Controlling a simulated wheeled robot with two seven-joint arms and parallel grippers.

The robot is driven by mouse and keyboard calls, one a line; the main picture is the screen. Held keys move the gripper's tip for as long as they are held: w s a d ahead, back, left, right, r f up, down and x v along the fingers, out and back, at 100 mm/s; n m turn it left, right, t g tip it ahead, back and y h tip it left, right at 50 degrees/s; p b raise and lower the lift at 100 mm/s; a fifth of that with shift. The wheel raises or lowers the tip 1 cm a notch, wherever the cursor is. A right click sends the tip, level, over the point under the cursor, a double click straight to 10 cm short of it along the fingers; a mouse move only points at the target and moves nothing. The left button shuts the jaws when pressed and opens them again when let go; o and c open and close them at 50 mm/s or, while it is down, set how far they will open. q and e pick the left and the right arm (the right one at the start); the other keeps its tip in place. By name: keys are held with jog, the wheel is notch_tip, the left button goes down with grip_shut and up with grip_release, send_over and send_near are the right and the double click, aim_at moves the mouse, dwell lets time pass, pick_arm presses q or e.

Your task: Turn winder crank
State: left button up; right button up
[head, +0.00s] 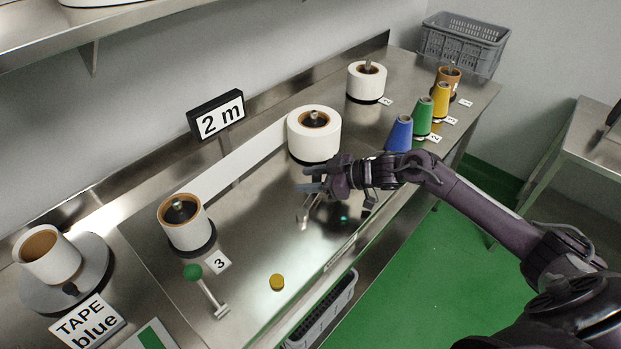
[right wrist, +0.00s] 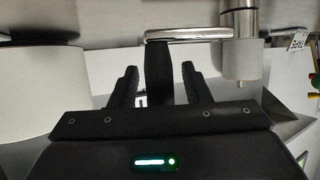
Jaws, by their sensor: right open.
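In the right wrist view a dark upright crank handle (right wrist: 158,70) stands between the two black fingers of my right gripper (right wrist: 160,82). A polished metal crank arm (right wrist: 190,34) runs from the handle to a metal shaft (right wrist: 240,22). A gap shows on both sides of the handle, so the fingers are apart around it. In the head view my right gripper (head: 312,179) is open over the bench, in front of a large white tape roll (head: 314,142). The crank is mostly hidden there; a small shiny metal piece shows below the fingers. My left gripper is not in view.
White tape spans from the large roll to a nearer roll (head: 185,228). Blue (head: 399,134), green (head: 422,117) and yellow (head: 441,98) cones stand behind my arm. A "2 m" sign (head: 218,115) is at the back.

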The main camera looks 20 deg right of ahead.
jog(key=shift+s+d, duration=0.2)
jog(key=shift+d, duration=0.05)
jog(key=b+v, duration=0.1)
jog(key=v, duration=0.5)
jog(key=shift+s+d+r+b, duration=0.1)
jog(key=shift+s+b, duration=0.05)
jog(key=shift+b, duration=0.15)
jog(key=shift+s+d+r, duration=0.15)
jog(key=shift+d+r, duration=0.1)
jog(key=shift+r, duration=0.05)
jog(key=shift+c, duration=0.2)
dwell(0.7)
